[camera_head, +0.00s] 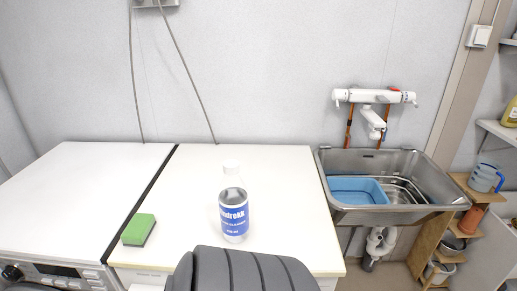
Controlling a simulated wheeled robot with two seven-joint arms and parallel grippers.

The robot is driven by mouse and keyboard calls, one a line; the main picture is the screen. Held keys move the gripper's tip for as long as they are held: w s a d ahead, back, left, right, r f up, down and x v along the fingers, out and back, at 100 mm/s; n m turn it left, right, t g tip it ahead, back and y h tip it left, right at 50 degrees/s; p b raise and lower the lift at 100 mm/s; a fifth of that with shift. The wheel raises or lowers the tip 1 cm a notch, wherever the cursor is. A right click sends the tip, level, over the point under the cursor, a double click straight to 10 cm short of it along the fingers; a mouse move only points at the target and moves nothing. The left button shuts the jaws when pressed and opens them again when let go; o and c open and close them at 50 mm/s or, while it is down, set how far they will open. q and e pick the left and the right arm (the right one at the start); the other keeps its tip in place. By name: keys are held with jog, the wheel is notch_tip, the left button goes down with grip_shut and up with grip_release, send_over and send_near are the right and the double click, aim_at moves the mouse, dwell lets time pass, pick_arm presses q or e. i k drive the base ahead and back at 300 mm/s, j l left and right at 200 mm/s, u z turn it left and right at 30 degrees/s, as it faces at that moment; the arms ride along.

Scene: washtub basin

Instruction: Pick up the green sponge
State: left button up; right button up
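The green sponge (139,229) has a dark underside layer. It lies near the front left corner of the right white worktop, beside the dark gap between the two white tops. Neither of my grippers shows in the head view, so nothing is seen touching the sponge. A dark ribbed part at the bottom centre looks like part of my own body.
A clear bottle with a blue label (234,212) stands upright right of the sponge. A steel sink (396,214) with a blue basin (341,197) is at the right, under a white tap (373,97). The worktop (283,180) behind the bottle is clear.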

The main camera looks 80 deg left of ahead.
aim_at(137, 234)
jog(key=j+u, duration=0.1)
jog(key=u, duration=3.6)
